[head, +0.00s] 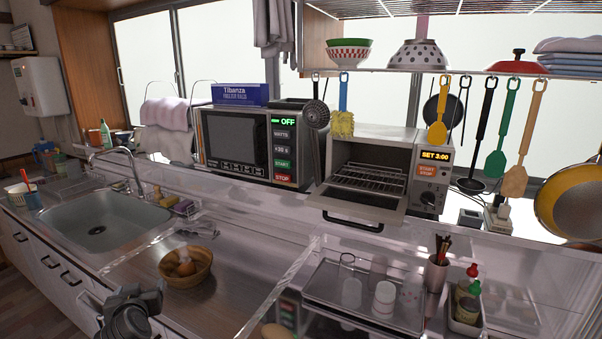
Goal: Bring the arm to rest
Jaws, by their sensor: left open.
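My left gripper (138,302) is dark grey and shows at the bottom left, in front of the counter edge. Its jaws are open and I see nothing between them. It is apart from the brown bowl (186,272), which stands on the counter to its upper right with brownish food in it. My right gripper is out of view.
A sink (105,226) lies to the left. A microwave (247,146) and a toaster oven (372,177) with its door open stand behind. A clear-walled case with a tray (330,287) and small jars is at the lower right. Utensils hang at the right.

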